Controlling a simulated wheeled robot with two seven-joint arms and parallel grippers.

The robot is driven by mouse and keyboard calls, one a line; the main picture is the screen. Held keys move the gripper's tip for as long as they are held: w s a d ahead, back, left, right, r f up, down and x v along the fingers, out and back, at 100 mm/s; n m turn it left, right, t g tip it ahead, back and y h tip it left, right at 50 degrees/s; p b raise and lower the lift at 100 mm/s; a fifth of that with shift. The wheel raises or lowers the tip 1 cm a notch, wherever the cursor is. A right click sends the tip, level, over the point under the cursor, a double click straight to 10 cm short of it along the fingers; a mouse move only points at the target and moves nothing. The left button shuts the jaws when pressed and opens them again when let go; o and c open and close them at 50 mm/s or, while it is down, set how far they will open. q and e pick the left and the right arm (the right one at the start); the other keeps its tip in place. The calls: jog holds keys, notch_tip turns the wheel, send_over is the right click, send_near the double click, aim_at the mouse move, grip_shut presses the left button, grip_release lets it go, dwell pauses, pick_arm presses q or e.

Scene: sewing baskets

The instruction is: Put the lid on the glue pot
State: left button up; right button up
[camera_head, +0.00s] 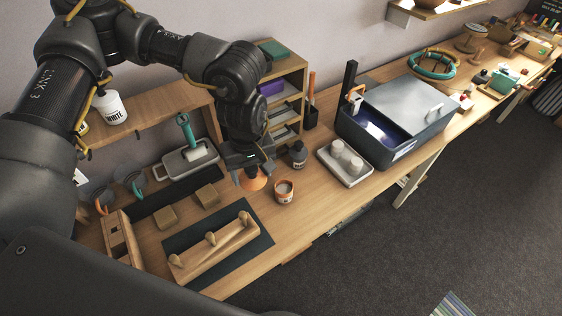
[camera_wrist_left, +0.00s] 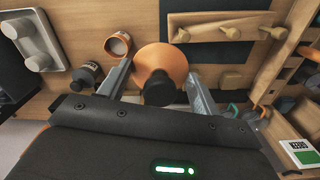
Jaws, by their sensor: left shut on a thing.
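The orange lid (camera_head: 254,183) with a dark knob is under my left gripper (camera_head: 248,168) in the head view. In the left wrist view the two fingers (camera_wrist_left: 158,88) are closed on the knob, and the round orange lid (camera_wrist_left: 161,58) lies just beyond them. The glue pot (camera_head: 284,192), a small cup with an orange band and a pale inside, stands open on the bench just right of the lid. The pot also shows in the left wrist view (camera_wrist_left: 118,45), left of the lid. Lid and pot are apart. My right gripper is not in view.
A dark bottle (camera_head: 298,154) stands close behind the pot. A white tray with two pale cylinders (camera_head: 345,163) is to the right. A wooden peg rack (camera_head: 214,250) lies on a dark mat in front. The bench's front edge is near the pot.

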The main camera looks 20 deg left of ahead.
pick_arm(q)
jog(key=w+d+f+n+p, duration=0.2)
jog(key=w+f+n, duration=0.2)
jog(key=n, duration=0.7)
jog(key=w+d+f+n+p, duration=0.3)
jog(key=w+f+n, duration=0.2)
jog(key=n, duration=0.6)
jog(key=shift+w, duration=0.75)
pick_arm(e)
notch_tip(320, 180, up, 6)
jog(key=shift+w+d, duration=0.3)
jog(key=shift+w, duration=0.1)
pick_arm(q)
jog(key=shift+f, duration=0.1)
notch_tip(320, 180, down, 6)
jog(key=b, duration=0.4)
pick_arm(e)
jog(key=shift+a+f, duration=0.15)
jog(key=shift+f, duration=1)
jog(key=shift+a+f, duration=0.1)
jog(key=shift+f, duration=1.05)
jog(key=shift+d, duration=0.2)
pick_arm(q)
jog(key=shift+b, duration=0.5)
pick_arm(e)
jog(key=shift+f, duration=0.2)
